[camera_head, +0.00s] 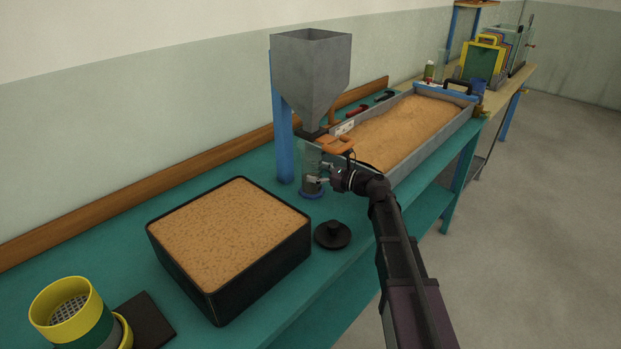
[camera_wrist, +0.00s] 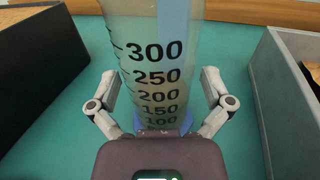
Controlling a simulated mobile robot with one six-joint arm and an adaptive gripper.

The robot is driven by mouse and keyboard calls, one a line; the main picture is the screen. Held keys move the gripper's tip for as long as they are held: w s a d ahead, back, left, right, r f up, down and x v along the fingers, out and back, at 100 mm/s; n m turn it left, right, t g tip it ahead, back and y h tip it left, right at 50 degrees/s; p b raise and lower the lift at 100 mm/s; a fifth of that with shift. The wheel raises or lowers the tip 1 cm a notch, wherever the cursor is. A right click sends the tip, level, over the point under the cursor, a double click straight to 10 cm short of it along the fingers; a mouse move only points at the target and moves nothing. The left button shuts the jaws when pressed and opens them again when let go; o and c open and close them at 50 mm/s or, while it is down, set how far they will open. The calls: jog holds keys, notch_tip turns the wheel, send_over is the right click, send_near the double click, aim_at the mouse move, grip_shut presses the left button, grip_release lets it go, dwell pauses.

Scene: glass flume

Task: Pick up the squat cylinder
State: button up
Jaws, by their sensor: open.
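The squat cylinder (camera_head: 310,162) is a clear graduated cylinder on a blue base, standing upright on the teal bench below the grey hopper. It fills the middle of the wrist view (camera_wrist: 155,50), with black marks from 100 to 300; its top is out of that view. My gripper (camera_head: 319,174) is at the cylinder's lower part. In the wrist view my gripper (camera_wrist: 158,80) is open, one finger on each side of the cylinder. Gaps show beside the fingertips. My palm hides part of the base.
A black tray of sand (camera_head: 231,223) stands left of the cylinder, and a black knobbed disc (camera_head: 332,236) lies in front. The hopper (camera_head: 312,75) hangs above. A grey sand-filled flume (camera_head: 403,130) stands to the right. Yellow-rimmed sieves (camera_head: 66,310) are at the near left.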

aim_at(306, 167)
jog(key=shift+x, duration=1.55)
jog(key=c, duration=1.1)
jog(key=shift+o, duration=0.2)
jog(key=shift+r+p, duration=0.35)
jog(key=shift+r, duration=0.05)
jog(key=shift+d, duration=0.15)
